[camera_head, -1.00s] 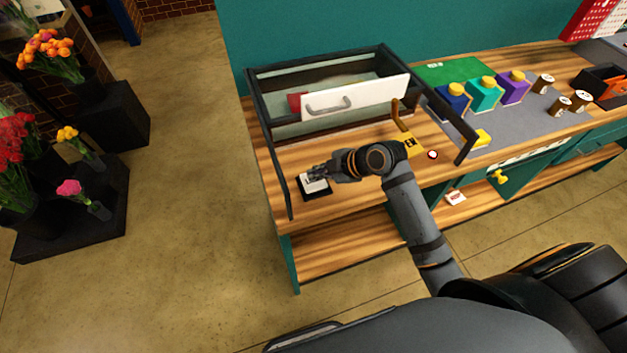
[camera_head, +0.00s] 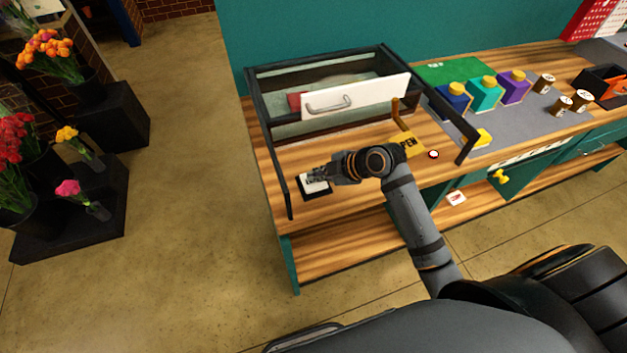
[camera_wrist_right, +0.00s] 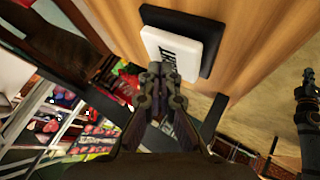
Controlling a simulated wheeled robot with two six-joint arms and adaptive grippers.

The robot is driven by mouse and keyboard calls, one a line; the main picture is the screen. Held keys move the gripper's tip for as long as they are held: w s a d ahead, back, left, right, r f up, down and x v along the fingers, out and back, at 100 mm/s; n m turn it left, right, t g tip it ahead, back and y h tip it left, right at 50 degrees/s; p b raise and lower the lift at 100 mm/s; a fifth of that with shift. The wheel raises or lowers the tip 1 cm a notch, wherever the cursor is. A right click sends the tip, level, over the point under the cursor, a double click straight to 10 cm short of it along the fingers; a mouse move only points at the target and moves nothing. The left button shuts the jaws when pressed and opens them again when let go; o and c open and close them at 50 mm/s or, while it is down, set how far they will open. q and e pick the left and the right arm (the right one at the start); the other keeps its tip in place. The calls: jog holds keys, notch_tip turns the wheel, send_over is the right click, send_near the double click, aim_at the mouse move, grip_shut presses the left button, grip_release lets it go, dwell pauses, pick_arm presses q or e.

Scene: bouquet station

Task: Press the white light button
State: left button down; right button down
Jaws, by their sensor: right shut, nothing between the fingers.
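The white light button (camera_head: 312,184) sits on a black base (camera_head: 316,193) near the left front corner of the wooden bench top. In the right wrist view the white button (camera_wrist_right: 172,52) shows dark lettering and stands on its black base (camera_wrist_right: 207,40). My right gripper (camera_head: 314,175) is shut and empty, with its fingertips at the button. In the right wrist view the gripper (camera_wrist_right: 162,70) overlaps the button's lower edge, and I cannot tell whether it touches. My left gripper is not in view.
A dark frame with a white drawer front (camera_head: 356,97) stands behind the button. Blue (camera_head: 452,98), teal and purple boxes stand further right. Flowers (camera_head: 70,188) stand at the left.

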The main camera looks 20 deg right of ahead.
jog(key=shift+r, duration=0.1)
jog(key=shift+r+p, duration=0.5)
jog(key=shift+p, duration=0.05)
notch_tip(320, 180, up, 6)
jog(key=p, duration=0.5)
dwell(0.3)
